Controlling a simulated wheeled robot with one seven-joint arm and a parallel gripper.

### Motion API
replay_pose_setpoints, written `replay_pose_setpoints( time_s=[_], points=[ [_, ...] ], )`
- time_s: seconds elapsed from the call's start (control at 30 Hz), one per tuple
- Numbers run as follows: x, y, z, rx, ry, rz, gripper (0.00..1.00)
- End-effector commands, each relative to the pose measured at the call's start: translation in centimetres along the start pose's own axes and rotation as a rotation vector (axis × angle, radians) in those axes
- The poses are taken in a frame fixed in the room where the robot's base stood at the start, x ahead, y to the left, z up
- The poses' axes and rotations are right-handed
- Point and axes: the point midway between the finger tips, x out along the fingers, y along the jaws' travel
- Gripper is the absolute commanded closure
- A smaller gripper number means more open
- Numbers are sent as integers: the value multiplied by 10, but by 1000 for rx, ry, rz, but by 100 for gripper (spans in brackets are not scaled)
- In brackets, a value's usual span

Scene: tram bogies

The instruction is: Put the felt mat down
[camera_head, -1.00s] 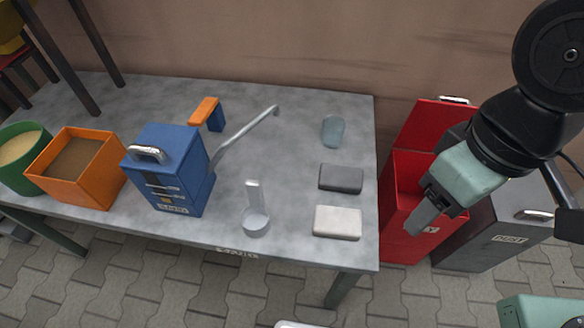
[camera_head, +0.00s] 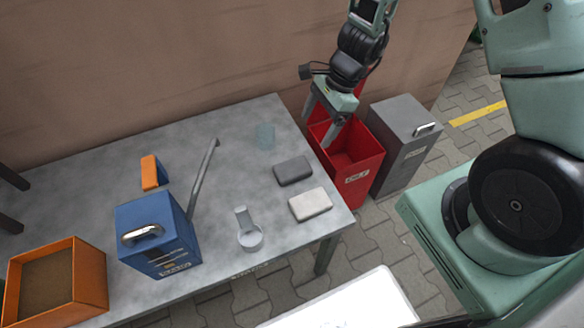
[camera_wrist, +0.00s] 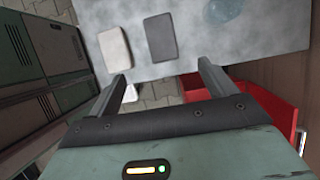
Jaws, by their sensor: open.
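My gripper (camera_head: 320,122) is over the open red bin to the right of the table. Its fingers are spread apart with nothing between them, as the wrist view (camera_wrist: 162,72) also shows. Two flat pads lie on the right part of the grey table: a dark grey pad (camera_head: 293,171) and an off-white pad (camera_head: 311,205) in front of it. Both show in the wrist view, dark (camera_wrist: 160,38) and off-white (camera_wrist: 116,50), beyond the fingertips and apart from them. I cannot tell whether either is the felt mat.
The red bin (camera_head: 357,177) stands between the table (camera_head: 100,200) and a grey bin (camera_head: 408,150). Some tabletop is bare.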

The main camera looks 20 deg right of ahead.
Motion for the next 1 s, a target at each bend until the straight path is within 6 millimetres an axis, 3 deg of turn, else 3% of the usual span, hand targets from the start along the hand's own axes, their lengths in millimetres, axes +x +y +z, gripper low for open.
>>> replay_pose_setpoints(
  time_s=[0.1,0.4,0.67,1.0],
  points=[
    [30,1,-1,-3,-1,5,16],
    [88,1,0,-6,0,5,16],
    [107,0,1,-8,-1,2,16],
    [151,-2,0,-9,0,4,16]
  ],
)
